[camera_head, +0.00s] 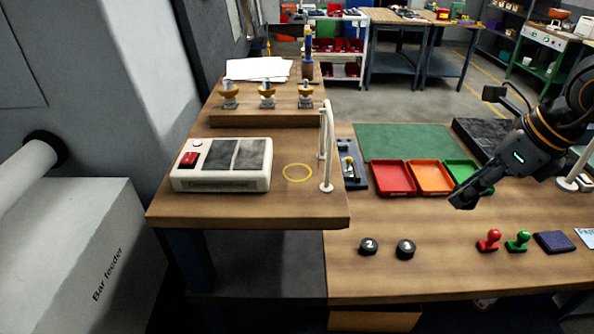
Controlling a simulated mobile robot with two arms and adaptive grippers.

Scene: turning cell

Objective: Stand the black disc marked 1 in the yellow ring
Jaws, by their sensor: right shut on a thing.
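The yellow ring (297,173) is a thin outline on the raised wooden bench, right of the white scale-like box, and it is empty. My right gripper (464,198) is over the lower bench at the right, by the green tray. It is shut on a small dark thing, which I take to be the black disc marked 1; the fingers mostly hide it and no number shows. My left gripper is not in view.
A white rail (327,150) stands at the raised bench's right edge, beside the ring. The white box (222,166) is left of it. Red (393,180), orange and green trays lie on the lower bench, with red (488,241) and green stamps in front.

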